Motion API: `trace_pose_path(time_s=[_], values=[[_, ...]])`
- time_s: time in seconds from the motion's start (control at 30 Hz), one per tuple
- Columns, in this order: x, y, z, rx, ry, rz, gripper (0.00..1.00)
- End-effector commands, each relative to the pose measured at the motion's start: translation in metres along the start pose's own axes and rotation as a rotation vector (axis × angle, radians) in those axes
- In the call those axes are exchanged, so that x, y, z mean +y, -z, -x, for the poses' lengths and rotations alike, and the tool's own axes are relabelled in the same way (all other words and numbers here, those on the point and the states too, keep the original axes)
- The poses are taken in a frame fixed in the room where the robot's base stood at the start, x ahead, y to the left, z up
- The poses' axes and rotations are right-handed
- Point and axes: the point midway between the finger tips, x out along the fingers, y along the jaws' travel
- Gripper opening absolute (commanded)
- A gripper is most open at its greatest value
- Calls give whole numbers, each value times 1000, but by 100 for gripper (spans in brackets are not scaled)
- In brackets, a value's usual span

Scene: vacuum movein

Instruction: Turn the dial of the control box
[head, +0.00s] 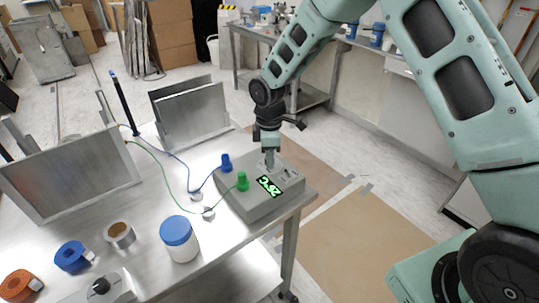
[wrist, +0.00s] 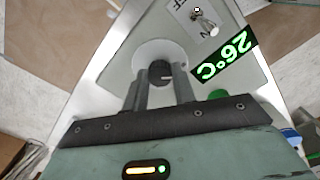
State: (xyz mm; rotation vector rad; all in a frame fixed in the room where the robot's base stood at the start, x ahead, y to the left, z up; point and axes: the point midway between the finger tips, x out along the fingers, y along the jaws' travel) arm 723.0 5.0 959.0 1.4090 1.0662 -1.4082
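The grey control box (head: 262,205) sits on the right corner of the metal table. Its green-lit display (head: 269,186) reads 26°C in the wrist view (wrist: 224,58). The dark dial (wrist: 160,73), with a pale mark, stands on a grey round base on the box's top. My gripper (head: 269,163) points down onto the box. In the wrist view, its two fingers (wrist: 160,82) flank the dial closely and appear shut on it. The fingers hide the dial in the head view. A toggle switch (wrist: 205,22) stands on the box beside the display.
Blue (head: 226,163) and green (head: 242,181) plugs with wires stand on the box's left side. A blue-lidded jar (head: 179,240), tape rolls (head: 119,234) and metal plates (head: 190,112) are on the table (head: 225,246).

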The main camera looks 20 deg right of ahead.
Motion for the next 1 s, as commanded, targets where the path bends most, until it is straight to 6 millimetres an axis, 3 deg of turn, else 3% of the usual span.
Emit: trace_pose_path(time_s=[0.47,1.0], values=[[0,0,0,0,1,-64,4],[0,1,0,1,-1,-508,4]])
